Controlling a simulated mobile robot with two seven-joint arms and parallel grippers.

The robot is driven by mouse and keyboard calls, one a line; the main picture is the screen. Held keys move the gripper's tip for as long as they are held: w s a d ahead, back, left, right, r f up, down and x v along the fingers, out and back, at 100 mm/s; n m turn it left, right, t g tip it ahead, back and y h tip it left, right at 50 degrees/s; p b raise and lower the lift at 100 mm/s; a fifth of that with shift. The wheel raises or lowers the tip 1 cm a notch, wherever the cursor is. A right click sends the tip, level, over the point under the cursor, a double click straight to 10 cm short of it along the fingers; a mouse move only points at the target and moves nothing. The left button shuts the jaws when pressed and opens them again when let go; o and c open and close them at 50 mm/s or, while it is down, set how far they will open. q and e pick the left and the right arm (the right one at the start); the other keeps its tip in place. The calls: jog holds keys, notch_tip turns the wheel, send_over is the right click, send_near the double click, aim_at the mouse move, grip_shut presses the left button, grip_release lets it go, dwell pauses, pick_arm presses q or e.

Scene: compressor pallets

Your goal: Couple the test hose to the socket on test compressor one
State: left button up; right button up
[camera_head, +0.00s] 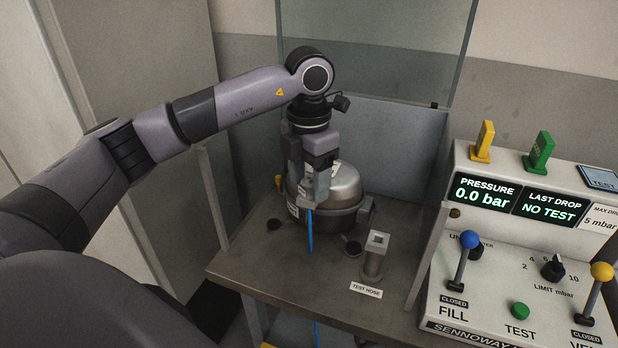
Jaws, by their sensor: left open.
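The test compressor (346,187) is a grey metal dome standing on the bench in the middle of the view. My left gripper (308,203) points down in front of its left part and hides much of that side. Its jaws are open. The blue test hose (310,232) shows directly below the fingertips and runs down toward the bench. The hose's upper end is hidden at the fingers, so I cannot tell whether it sits in the socket. My right gripper is out of view.
A grey post with a square top (377,243) stands behind the "TEST HOSE" label (366,290). The test panel (520,255) at right reads 0.0 bar, with FILL marked closed. A clear screen (375,50) rises behind the bench (270,265). The bench front is mostly free.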

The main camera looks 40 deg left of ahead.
aim_at(309, 177)
pick_arm(q)
notch_tip(309, 177, up, 7)
dwell(0.3)
dwell(0.5)
